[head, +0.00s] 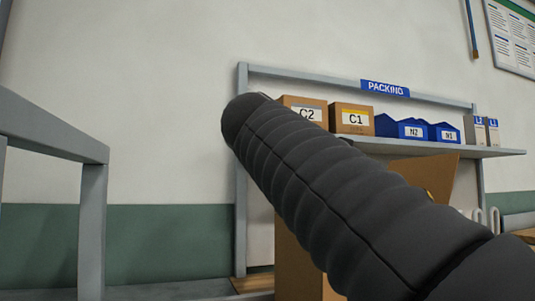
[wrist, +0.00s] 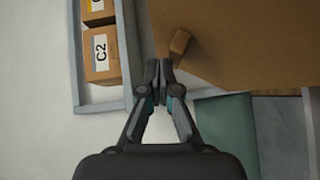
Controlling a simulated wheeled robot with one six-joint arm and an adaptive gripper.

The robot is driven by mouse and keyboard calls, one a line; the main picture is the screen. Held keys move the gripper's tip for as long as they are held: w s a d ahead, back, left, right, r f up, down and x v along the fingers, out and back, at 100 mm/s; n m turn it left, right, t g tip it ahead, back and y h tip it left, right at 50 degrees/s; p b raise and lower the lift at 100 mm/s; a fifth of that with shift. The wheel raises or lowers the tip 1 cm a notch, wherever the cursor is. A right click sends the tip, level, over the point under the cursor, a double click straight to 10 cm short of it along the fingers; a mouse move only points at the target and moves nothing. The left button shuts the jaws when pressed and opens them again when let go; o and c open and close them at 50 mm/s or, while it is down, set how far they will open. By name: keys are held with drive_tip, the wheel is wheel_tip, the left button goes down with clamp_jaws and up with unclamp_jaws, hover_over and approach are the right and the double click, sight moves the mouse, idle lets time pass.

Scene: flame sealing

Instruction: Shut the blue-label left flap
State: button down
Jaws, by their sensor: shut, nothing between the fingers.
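A large cardboard box stands behind my arm in the head view. Its lower wall (head: 295,268) shows to the left of the arm, and a raised flap (head: 432,172) shows above the arm at the right. My arm hides most of the box, and no blue label shows on it. In the wrist view a broad brown cardboard panel (wrist: 245,45) fills the upper right; I cannot tell which flap it is. My gripper (wrist: 165,68) is shut and empty, with its fingertips close to the panel's lower left edge in the picture. The gripper is not visible in the head view.
A grey shelf (head: 505,152) with a PACKING sign holds boxes C2 (head: 303,108) and C1 (head: 352,118), blue bins (head: 412,129) and small cartons. Box C2 also shows in the wrist view (wrist: 102,52). A small brown block (wrist: 179,43) is near the fingertips. A grey frame (head: 92,220) stands left.

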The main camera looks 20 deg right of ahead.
drive_tip(key=d+f+m+g+y, duration=0.1)
drive_tip(key=d+f+y, duration=0.1)
drive_tip(key=d+f, duration=0.5)
drive_tip(key=shift+d+f+m+p, duration=0.25)
drive_tip(key=shift+d+m+p, duration=0.15)
drive_tip(key=shift+d, duration=0.95)
drive_tip(key=s+r+p, duration=0.1)
drive_tip(key=s+r, duration=0.6)
drive_tip(key=r, duration=0.4)
drive_tip(key=shift+s, duration=0.1)
